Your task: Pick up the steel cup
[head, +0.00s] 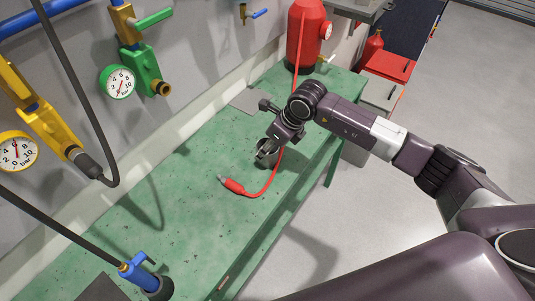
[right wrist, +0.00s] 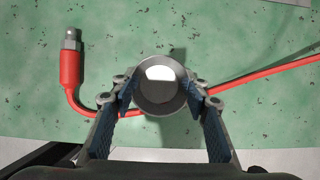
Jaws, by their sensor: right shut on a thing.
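The steel cup (right wrist: 160,84) is a round, shiny grey cup, seen from above in the right wrist view, with its open mouth facing the camera. In the head view the cup (head: 265,158) is partly hidden by my right gripper (head: 268,148) over the green bench. The two fingers of my right gripper (right wrist: 161,95) press on the cup from both sides. I cannot tell whether the cup still touches the bench. My left gripper is not in view.
A red hose (head: 270,181) with a metal-tipped end lies on the green bench (head: 180,215) close to the cup. A red tank (head: 306,40) stands at the bench's far end. Gauges and valves (head: 118,82) line the wall at left. The near bench top is mostly clear.

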